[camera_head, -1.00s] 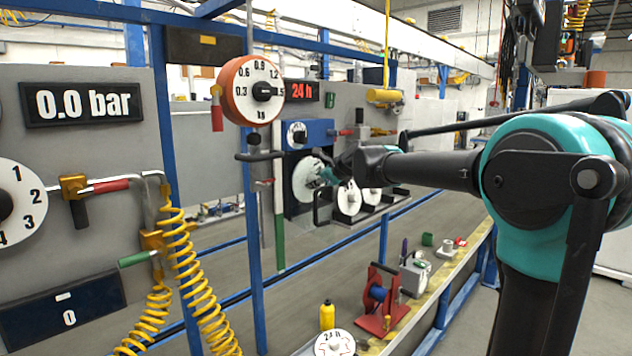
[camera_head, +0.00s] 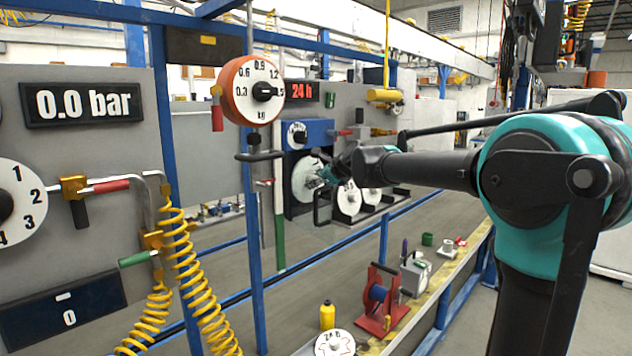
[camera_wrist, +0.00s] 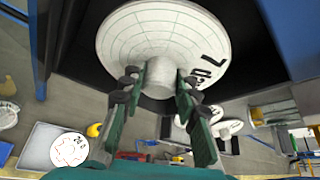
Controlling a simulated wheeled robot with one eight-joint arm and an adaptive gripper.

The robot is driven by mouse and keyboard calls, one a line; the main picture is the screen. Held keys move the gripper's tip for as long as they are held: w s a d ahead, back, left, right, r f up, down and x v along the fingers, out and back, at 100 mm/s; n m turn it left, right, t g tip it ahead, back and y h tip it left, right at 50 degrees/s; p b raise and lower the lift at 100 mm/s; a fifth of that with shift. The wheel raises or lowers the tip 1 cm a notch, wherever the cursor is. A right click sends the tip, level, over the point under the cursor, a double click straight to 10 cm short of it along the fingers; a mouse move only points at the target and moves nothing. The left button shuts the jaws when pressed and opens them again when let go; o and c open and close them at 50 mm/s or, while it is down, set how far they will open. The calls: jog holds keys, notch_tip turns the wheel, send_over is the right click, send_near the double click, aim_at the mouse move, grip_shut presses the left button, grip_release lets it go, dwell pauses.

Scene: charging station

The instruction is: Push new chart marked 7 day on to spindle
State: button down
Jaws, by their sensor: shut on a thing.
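My gripper (camera_head: 326,176) is shut on the pale central hub of a white gridded round chart (camera_head: 303,180). In the wrist view my gripper (camera_wrist: 160,78) has its two fingers on either side of that hub, and the chart (camera_wrist: 135,32) reads "7" and "day" upside down at its right side. The chart is in front of the dark recess of the blue-topped recorder (camera_head: 318,130). The spindle is hidden behind the chart, so I cannot tell whether the chart is on it.
Two more white charts, one (camera_head: 348,199) and another (camera_head: 371,198), stand on a rack right of the recorder. A black handle (camera_head: 317,208) sticks out below the recess. A white disc (camera_head: 335,343) and a red reel stand (camera_head: 381,314) are on the bench below.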

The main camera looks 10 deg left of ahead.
jog(key=shift+w+a, duration=1.2)
jog(key=shift+a, duration=0.3)
jog(key=c, duration=1)
grip_release()
jog(key=shift+c, duration=0.2)
jog(key=v, duration=1.2)
jog(key=shift+s+f, duration=0.1)
